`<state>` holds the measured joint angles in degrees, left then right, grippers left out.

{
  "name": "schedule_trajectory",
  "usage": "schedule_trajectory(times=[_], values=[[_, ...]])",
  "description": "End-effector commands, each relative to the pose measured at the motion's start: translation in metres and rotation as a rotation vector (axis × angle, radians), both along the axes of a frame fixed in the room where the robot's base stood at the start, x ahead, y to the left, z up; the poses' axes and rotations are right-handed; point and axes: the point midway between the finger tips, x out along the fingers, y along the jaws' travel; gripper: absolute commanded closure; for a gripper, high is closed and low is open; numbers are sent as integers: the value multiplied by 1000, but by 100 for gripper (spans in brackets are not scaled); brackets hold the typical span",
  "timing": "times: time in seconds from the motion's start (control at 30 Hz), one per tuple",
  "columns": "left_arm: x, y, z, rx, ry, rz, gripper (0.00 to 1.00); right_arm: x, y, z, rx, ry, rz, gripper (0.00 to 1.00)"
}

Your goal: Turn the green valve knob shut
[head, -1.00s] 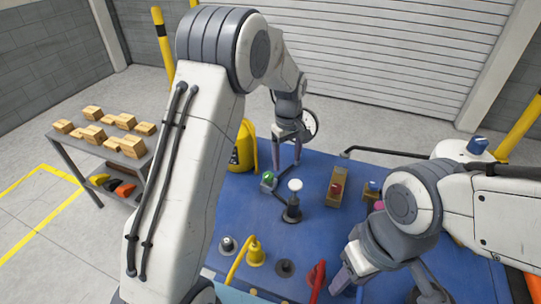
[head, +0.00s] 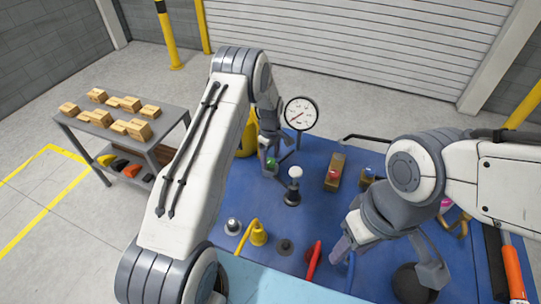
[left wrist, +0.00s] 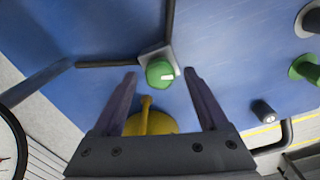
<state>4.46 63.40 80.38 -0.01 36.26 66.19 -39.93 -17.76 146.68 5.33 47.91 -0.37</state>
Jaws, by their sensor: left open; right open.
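The green valve knob (head: 271,163) sits on a small grey base on the blue panel, on a dark pipe. In the left wrist view the knob (left wrist: 158,72) shows a white mark on its face. My left gripper (head: 269,153) is open and empty at the knob. In the left wrist view the knob lies in line with the gap between the two fingertips (left wrist: 160,74); I cannot tell whether they reach around it. My right gripper (head: 388,262) is open and empty over the front right of the panel.
A round gauge (head: 300,113) stands behind the knob. A white-topped post (head: 294,172), a red button box (head: 335,172) and a red lever (head: 313,262) are on the panel.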

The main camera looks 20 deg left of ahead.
Motion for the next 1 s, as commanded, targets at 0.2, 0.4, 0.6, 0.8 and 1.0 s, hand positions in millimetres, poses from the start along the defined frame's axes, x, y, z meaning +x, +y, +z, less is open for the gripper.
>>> schedule_trajectory(times=[0.2, 0.4, 0.6, 0.8, 1.0], values=[[0, 0, -5, 0, -2, 0, 24, 0, 0, 2, 0, 0, 1, 50], [0, 0, -5, 1, -1, -1, 47, 0, 0, 2, 0, 0, 0, 50], [0, 0, -5, 0, -1, -1, 100, 0, 0, 2, 0, 0, 0, 50], [0, 0, -5, 0, -2, -16, 100, 0, 0, -1, 0, 0, 0, 50], [0, 0, -7, 0, -1, -94, 100, 0, 0, -11, 0, 0, -2, 50]])
